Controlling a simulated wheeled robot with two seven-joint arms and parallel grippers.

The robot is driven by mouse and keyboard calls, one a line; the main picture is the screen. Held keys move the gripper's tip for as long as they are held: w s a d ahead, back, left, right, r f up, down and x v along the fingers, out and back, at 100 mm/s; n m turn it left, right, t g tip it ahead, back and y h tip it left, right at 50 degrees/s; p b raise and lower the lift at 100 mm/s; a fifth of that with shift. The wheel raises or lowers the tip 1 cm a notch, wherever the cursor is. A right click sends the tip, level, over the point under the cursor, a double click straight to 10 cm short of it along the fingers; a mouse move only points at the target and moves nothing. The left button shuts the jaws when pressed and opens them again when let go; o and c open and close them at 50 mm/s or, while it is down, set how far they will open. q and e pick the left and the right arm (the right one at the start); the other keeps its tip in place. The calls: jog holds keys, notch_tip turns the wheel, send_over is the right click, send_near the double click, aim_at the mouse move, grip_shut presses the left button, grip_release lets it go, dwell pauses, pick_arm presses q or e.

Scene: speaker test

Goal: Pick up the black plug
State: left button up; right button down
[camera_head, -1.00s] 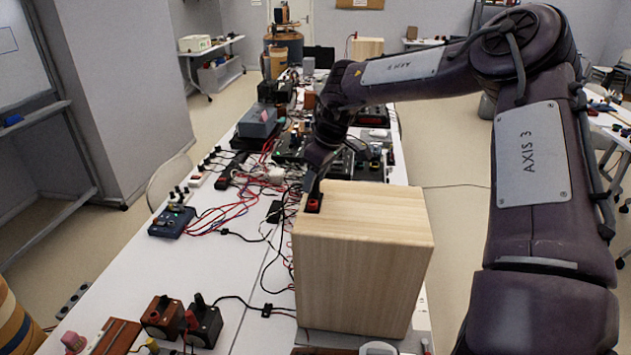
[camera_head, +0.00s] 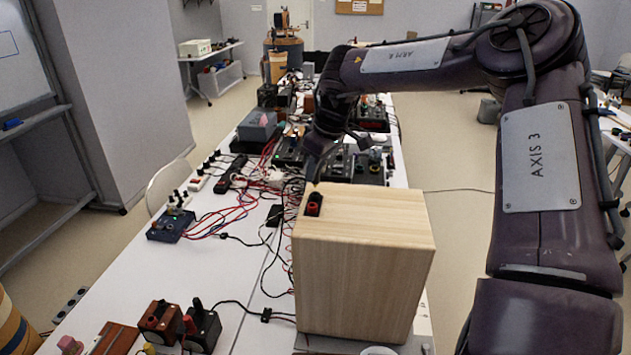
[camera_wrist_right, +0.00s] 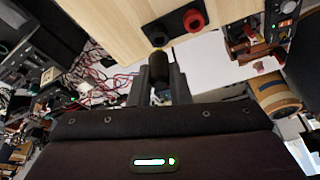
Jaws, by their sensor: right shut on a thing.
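The pale wooden speaker box (camera_head: 362,235) stands on the white table. A small dark terminal plate with a red and a black part (camera_head: 314,203) is at its top left; in the wrist view the red terminal (camera_wrist_right: 194,20) and the black plate (camera_wrist_right: 152,33) show near the fingers. My right gripper (camera_head: 314,172) is just beyond the box's far top edge, its tips partly hidden. In the wrist view, my right gripper (camera_wrist_right: 160,80) is shut on a short dark cylinder, the black plug (camera_wrist_right: 158,67), apart from the red terminal. My left gripper is not in view.
Circuit boards, a grey box (camera_head: 257,125) and tangled red and black cables (camera_head: 235,205) cover the table beyond and left of the speaker. A blue box (camera_head: 170,225) and dark brown blocks (camera_head: 160,320) stand on the left. White table shows between them.

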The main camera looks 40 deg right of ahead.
notch_tip(320, 180, up, 9)
jog(key=shift+a+b, duration=0.1)
jog(key=shift+b, duration=0.85)
notch_tip(320, 180, up, 8)
jog(key=p, duration=0.4)
jog(key=shift+p, duration=0.3)
jog(key=shift+r, duration=0.15)
notch_tip(320, 180, up, 4)
jog(key=p, duration=0.4)
